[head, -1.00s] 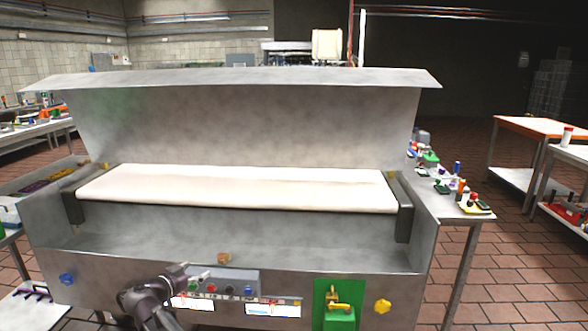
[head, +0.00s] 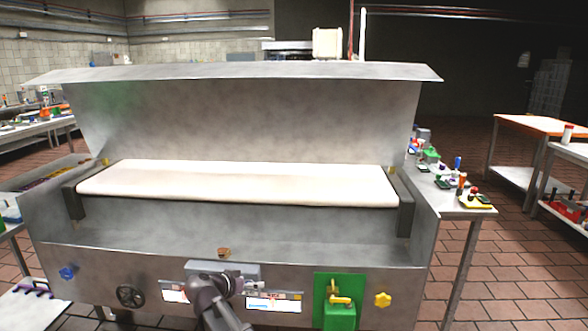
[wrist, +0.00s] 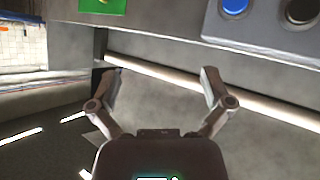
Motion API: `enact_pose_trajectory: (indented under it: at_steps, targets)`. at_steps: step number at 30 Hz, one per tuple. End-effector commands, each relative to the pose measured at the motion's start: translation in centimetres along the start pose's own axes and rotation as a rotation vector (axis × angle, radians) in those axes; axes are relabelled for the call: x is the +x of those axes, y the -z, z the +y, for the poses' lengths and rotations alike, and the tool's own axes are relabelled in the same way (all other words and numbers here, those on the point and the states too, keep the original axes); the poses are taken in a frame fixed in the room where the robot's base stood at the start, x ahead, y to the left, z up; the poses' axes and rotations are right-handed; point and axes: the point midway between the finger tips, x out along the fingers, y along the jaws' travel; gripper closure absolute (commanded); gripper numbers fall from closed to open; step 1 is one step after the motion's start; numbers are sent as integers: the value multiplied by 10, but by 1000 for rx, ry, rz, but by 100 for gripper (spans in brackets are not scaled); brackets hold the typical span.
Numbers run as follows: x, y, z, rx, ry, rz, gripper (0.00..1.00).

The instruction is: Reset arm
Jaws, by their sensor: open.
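My arm rises from the bottom of the head view in front of the machine's front panel, and my gripper (head: 250,287) is small there and partly hidden by my own wrist. In the wrist view my gripper (wrist: 160,85) shows its two fingers spread wide with nothing between them. The fingers lie below the panel's button box, seen at the upper right with a blue button (wrist: 234,6). In the head view the button box (head: 222,270) is mostly behind my arm, so its buttons are hidden.
The metal machine (head: 250,115) has a pale belt (head: 240,185). Its front carries a green panel (head: 325,290) with a yellow handle, a yellow knob (head: 383,300), a blue knob (head: 67,273) and a black wheel (head: 131,296). A side table (head: 455,210) holds small items at right.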

Motion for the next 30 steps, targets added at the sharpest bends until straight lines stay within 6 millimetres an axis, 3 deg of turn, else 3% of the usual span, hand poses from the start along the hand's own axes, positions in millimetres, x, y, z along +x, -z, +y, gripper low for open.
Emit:
enact_pose_trajectory:
  at_steps: [1, 3, 12, 21, 30]
  targets:
    - [18, -11, 20, -21, -16, -47, 0]
    - [36, -23, 40, -55, -29, -113, 0]
    - [94, -76, 122, -183, -22, -394, 0]
    - [126, -131, 194, -280, 80, -650, 0]
    - [136, -180, 253, -341, 264, -846, 0]
